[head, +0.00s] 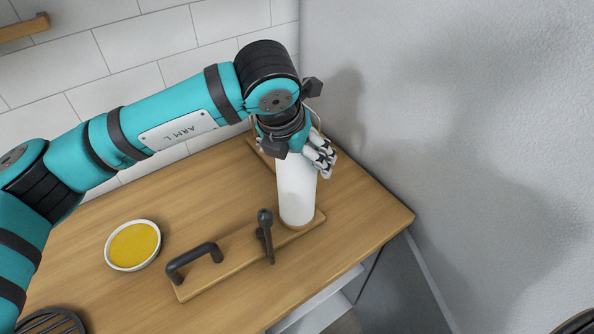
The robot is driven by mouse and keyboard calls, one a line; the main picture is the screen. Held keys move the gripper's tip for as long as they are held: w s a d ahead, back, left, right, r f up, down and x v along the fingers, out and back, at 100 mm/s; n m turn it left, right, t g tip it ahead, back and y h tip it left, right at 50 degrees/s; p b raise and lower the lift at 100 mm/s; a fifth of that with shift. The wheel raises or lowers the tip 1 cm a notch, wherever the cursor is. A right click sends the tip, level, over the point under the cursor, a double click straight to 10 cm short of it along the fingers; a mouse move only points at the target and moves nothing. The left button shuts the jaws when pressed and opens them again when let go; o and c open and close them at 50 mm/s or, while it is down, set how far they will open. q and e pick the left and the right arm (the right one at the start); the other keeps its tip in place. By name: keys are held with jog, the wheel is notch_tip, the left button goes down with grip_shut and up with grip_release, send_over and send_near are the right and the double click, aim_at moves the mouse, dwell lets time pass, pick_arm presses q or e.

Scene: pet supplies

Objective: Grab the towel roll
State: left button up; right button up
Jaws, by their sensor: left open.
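The white towel roll (297,190) stands upright near the right end of the wooden counter. Its base is by the far right end of a wooden board with dark handles. My left gripper (320,154) is open at the top of the roll, with its fingers showing on the roll's upper right side. The wrist and gripper hide the roll's top. I cannot tell whether the fingers touch it. My right gripper is not in view.
A white bowl with yellow contents (133,246) sits at left. A grey wall (470,130) rises at right. The counter's front right edge is near.

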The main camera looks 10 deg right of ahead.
pick_arm(q)
jog(key=shift+x, duration=0.9)
jog(key=shift+c, duration=0.3)
jog(key=shift+s, duration=0.1)
jog(key=c, duration=1.4)
jog(key=shift+c, duration=0.2)
